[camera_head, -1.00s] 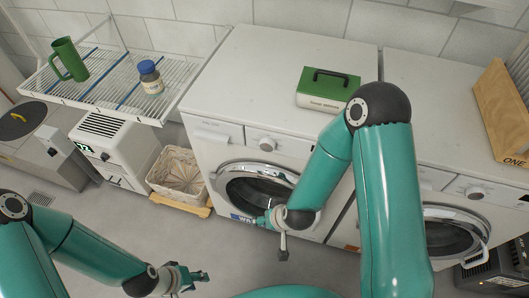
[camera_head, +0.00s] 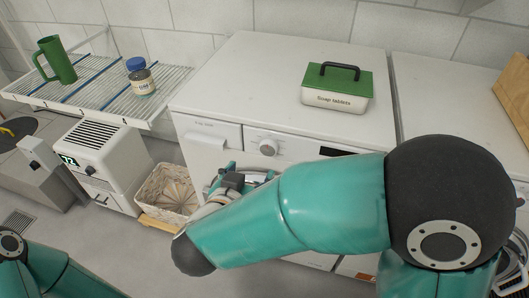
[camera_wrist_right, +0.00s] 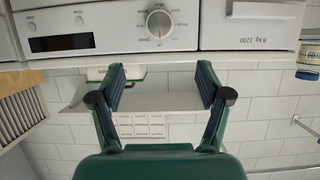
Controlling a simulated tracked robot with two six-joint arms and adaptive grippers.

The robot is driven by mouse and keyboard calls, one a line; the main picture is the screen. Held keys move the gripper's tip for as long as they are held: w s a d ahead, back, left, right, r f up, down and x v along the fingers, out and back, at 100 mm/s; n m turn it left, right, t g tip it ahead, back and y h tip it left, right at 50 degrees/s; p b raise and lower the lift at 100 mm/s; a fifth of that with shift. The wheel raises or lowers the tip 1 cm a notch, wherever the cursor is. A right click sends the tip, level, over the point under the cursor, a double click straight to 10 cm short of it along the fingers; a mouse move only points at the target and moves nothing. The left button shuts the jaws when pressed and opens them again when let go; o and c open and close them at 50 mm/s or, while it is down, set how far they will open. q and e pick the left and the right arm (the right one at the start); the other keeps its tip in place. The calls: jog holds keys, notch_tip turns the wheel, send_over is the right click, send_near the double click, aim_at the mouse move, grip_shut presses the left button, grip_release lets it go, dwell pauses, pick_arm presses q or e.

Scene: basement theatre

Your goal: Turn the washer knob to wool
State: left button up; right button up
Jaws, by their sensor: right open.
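The washer knob (camera_head: 268,147) is a round white dial on the front panel of the left washer (camera_head: 255,85). It also shows in the right wrist view (camera_wrist_right: 159,24), where the picture is upside down. A ring of markings surrounds it, with a small red mark at its edge; the words are too small to read. My right gripper (camera_head: 232,180) is below and left of the knob in the head view, partly hidden by its own arm. In the wrist view my right gripper (camera_wrist_right: 160,80) is open and empty, its fingers apart from the knob.
A green-lidded soap tablets box (camera_head: 337,88) stands on the washer. A wire shelf (camera_head: 70,112) holds a green mug (camera_head: 58,60) and a blue-capped jar (camera_head: 140,77). A wicker basket (camera_head: 168,188) and a white heater-like unit (camera_head: 103,150) stand at left.

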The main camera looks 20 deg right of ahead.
aim_at(267, 148)
jog(key=b+x, duration=0.2)
jog(key=x, duration=1.1)
jog(key=shift+w+d+f, duration=0.1)
jog(key=shift+w+d, duration=0.15)
jog(key=shift+w, duration=0.05)
jog(key=c, duration=1)
jog(key=shift+a, duration=0.25)
jog(key=shift+c, duration=0.7)
jog(key=shift+d, duration=0.2)
jog(key=shift+b, duration=0.4)
